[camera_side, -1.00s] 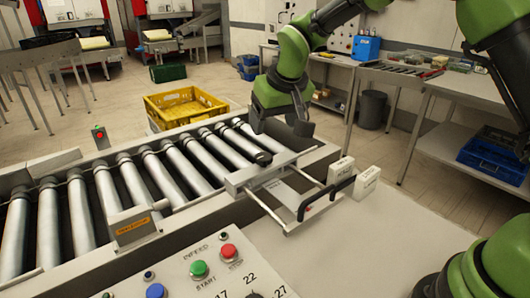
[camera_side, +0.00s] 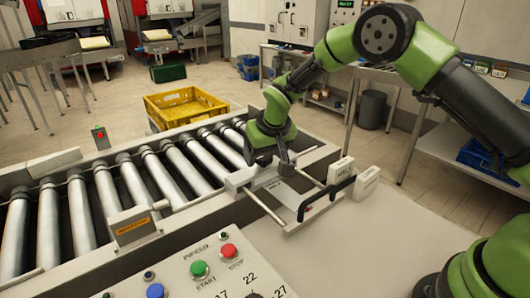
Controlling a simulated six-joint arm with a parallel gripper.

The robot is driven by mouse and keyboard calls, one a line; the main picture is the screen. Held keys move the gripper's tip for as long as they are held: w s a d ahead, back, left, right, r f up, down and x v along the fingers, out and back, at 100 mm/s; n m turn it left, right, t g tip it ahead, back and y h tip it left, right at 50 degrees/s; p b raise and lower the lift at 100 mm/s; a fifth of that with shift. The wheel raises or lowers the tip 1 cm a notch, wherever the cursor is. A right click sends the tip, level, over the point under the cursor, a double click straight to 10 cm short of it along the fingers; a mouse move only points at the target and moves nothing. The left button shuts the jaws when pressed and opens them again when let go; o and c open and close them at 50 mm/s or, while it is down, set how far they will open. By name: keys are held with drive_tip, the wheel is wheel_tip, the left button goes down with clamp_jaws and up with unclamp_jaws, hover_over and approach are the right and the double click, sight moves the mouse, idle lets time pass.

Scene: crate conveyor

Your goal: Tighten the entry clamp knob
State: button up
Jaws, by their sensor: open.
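My gripper (camera_side: 268,160) is open and points down over the near rail of the roller conveyor (camera_side: 160,165), at the light grey clamp plate (camera_side: 240,180). The dark round clamp knob is hidden now by my gripper's fingers. The fingers are at the spot where the knob stood, one on the left and one on the right. I cannot tell whether they touch it.
A sliding frame with a black handle (camera_side: 312,203) and two white labelled blocks (camera_side: 340,170) stand just right of my gripper. A control panel (camera_side: 205,270) with buttons is in front. A yellow crate (camera_side: 183,105) stands behind the conveyor.

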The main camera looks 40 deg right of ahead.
drive_tip(key=shift+c, duration=0.2)
drive_tip(key=c, duration=0.9)
drive_tip(key=shift+m, duration=0.3)
drive_tip(key=m+h, duration=0.1)
drive_tip(key=m, duration=0.2)
drive_tip(key=m+g+h, duration=0.1)
drive_tip(key=m, duration=0.2)
drive_tip(key=shift+w+a+h, duration=0.15)
drive_tip(key=shift+a+h, duration=0.05)
drive_tip(key=shift+h, duration=0.1)
drive_tip(key=m+g, duration=0.1)
drive_tip(key=m, duration=0.2)
drive_tip(key=m+g, duration=0.1)
drive_tip(key=m, duration=0.2)
drive_tip(key=shift+w+m+g+h, duration=0.15)
drive_tip(key=shift+m+g+h, duration=0.15)
drive_tip(key=shift+m+h, duration=0.1)
drive_tip(key=shift+r, duration=0.1)
